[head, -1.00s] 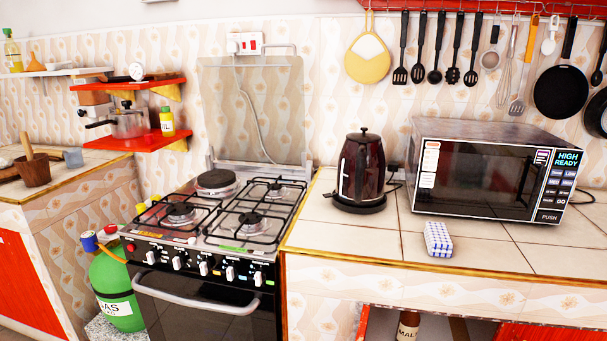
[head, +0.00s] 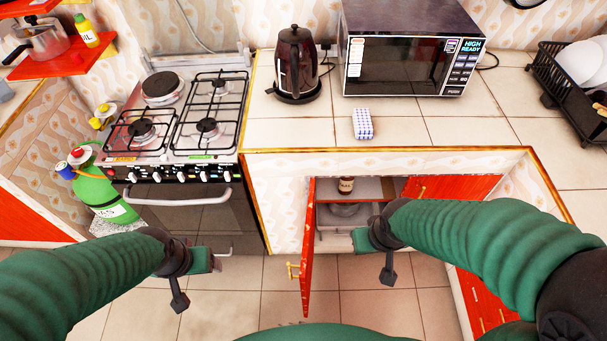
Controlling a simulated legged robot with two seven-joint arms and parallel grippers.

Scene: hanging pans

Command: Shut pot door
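The red cabinet door (head: 307,240) under the counter stands open, seen almost edge-on and swung out toward me. Its gold handle (head: 291,270) is on the left-facing side. My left gripper (head: 193,281) is left of the door, in front of the oven, apart from the handle. My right gripper (head: 375,255) is right of the door, in front of the cabinet opening. Neither visibly holds anything; their jaw opening is unclear.
A second red door (head: 450,187) is right of the opening. The stove (head: 180,125) and green gas bottle (head: 100,195) are at left. A kettle (head: 297,65), microwave (head: 410,50) and dish rack (head: 560,80) stand on the counter. The tiled floor (head: 240,310) looks clear.

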